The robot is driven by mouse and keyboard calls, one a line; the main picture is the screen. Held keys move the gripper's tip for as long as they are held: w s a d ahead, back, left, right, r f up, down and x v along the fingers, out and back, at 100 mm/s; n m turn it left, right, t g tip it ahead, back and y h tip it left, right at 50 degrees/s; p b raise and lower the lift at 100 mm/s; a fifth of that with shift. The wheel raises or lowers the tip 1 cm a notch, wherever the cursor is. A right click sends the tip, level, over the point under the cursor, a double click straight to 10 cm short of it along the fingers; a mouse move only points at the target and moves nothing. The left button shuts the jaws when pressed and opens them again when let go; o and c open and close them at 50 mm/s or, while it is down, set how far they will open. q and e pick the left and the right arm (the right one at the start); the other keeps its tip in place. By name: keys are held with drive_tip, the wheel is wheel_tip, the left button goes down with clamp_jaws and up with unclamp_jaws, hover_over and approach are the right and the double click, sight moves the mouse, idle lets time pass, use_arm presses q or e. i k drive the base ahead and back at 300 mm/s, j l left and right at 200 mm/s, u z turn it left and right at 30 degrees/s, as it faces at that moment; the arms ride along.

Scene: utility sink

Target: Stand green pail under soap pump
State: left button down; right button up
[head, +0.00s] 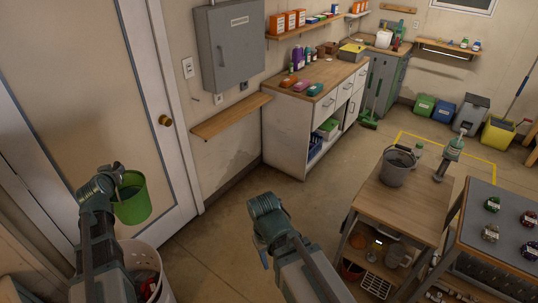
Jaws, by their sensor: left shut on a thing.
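The green pail (134,206) hangs in the air in front of the door at left, roughly upright. My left gripper (119,172) is shut on its upper rim. What looks like the soap pump (450,158), grey with a green head, stands at the right of a wooden-topped table (402,207). A grey pail (396,169) stands on that table to the left of the pump. My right gripper (264,203) is empty-looking over the floor in the middle; its fingertips are too unclear to tell their opening.
A white bin (147,258) stands below the green pail. A grey-topped table (510,228) with several small jars is at the lower right. A white cabinet (285,136) stands at the back wall.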

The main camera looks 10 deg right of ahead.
sight(429, 196)
drive_tip(key=i+l+z, duration=0.25)
drive_tip(key=z, duration=0.2)
drive_tip(key=i+l+z, duration=0.3)
drive_tip(key=z, duration=0.15)
